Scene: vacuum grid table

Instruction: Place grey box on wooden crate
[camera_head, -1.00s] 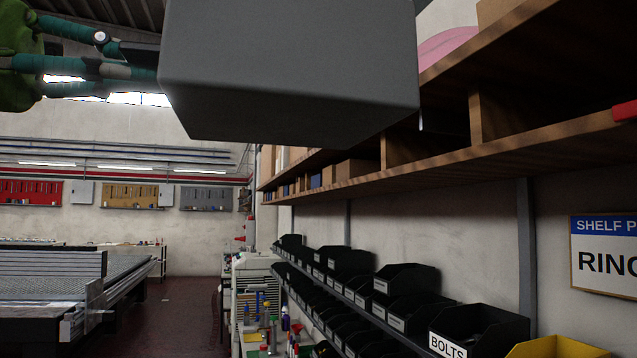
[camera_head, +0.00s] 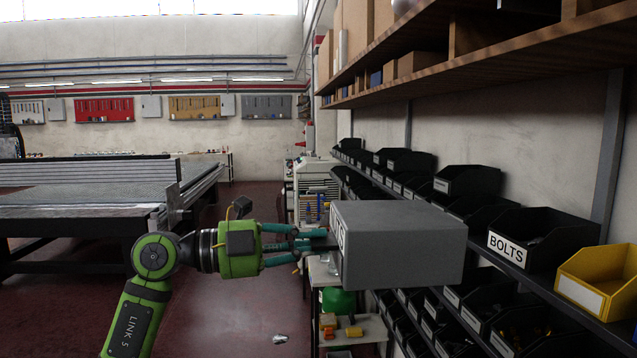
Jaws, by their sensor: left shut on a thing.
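The grey box (camera_head: 405,245) is held up in the air in the middle right of the head view. My left gripper (camera_head: 318,240) comes in from the left on a green arm, and its teal fingers are shut on the left side of the box. The far finger contact is partly hidden by the box. I see no wooden crate that I can make out for sure. My right gripper is not in view.
Shelves of black bins (camera_head: 525,238) and a yellow bin (camera_head: 600,280) stand close on the right. A wooden shelf (camera_head: 470,60) hangs above. A grid table (camera_head: 85,205) stands at the left. Red floor (camera_head: 235,300) lies open between.

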